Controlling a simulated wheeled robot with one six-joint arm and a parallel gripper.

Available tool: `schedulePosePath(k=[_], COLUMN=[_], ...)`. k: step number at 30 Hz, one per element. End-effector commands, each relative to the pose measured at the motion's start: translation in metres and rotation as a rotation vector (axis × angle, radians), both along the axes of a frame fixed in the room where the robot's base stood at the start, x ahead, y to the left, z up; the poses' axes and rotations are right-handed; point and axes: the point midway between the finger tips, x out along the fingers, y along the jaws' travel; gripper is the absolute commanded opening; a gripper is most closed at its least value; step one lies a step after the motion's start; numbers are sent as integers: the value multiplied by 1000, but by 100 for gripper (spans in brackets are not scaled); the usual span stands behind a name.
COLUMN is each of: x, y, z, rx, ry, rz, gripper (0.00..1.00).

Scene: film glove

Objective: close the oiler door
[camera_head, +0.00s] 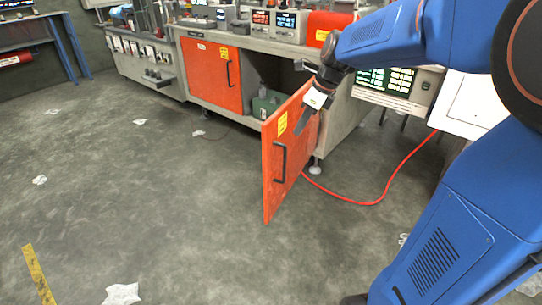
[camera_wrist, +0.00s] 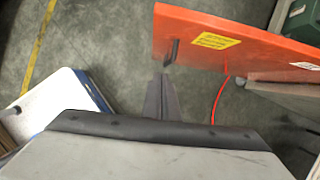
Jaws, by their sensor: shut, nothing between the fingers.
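The open orange door (camera_head: 290,150) with a black handle stands swung out from the grey bench cabinet, with a yellow label on its face. Its top edge and yellow label also show in the wrist view (camera_wrist: 255,45). My gripper (camera_head: 300,128) is shut and empty, pointing down at the door's upper part. Inside the open compartment sits a green box (camera_head: 266,106).
A second orange door (camera_head: 212,75) on the left is shut. A red hose (camera_head: 385,190) lies on the floor right of the open door. Paper scraps (camera_head: 122,293) and a yellow floor stripe (camera_head: 38,275) lie at left. The floor left of the open door is mostly clear.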

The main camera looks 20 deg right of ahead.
Motion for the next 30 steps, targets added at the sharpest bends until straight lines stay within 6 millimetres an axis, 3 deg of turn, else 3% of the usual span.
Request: schedulePosePath(k=[8,24,30], x=[10,33,51], y=[4,30,49], z=[-15,-97,-95], rx=[20,19,18], ry=[19,18,15], rz=[-46,-43,-41], gripper=[0,0,0])
